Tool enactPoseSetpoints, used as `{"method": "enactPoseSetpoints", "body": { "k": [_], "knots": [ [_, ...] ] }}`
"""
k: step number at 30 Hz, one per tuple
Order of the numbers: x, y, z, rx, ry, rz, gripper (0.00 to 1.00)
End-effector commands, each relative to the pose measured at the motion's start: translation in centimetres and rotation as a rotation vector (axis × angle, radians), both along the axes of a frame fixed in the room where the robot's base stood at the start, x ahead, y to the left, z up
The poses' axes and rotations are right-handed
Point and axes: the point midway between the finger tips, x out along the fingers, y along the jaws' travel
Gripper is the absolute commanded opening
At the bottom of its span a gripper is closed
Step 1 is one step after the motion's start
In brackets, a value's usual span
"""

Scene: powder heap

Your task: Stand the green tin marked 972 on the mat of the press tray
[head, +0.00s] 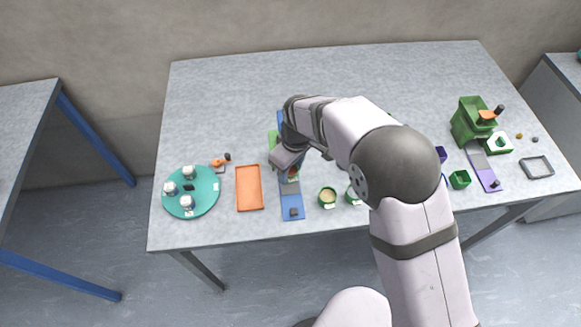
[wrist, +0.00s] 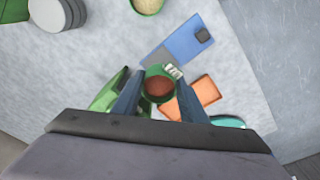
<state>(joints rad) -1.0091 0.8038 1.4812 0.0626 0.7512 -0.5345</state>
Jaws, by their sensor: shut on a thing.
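My gripper (wrist: 158,98) is shut on a green tin (wrist: 152,72) with reddish-brown powder and a white label; its number is too small to read. In the head view the held tin (head: 293,171) shows just beside my gripper (head: 286,160), over a blue strip-shaped tray (head: 291,201). That tray has a grey patch (head: 289,188) and a small dark block (head: 294,211) near its front end. I cannot tell whether the tin touches the tray. A green body (head: 272,140) stands behind my gripper, partly hidden. The blue tray also shows ahead of the tin in the wrist view (wrist: 183,42).
An orange tray (head: 249,187) and a turquoise disc (head: 207,199) with white jars lie left. Two other green tins (head: 327,197) (head: 353,196) stand right of the blue tray. Farther right are a green machine (head: 468,121), a purple strip (head: 487,177) and a grey frame (head: 537,167).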

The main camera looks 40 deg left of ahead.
Motion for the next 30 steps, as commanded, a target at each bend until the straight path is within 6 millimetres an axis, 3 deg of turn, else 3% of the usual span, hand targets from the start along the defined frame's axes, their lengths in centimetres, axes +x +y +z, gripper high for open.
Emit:
{"method": "enactPoseSetpoints", "body": {
  "k": [12, 30],
  "knots": [
    [0.0, 0.0, -3.8, -0.001, 0.001, 0.000, 0.16],
    [0.0, 0.0, -4.4, 0.000, 0.000, 0.000, 0.16]
  ]
}}
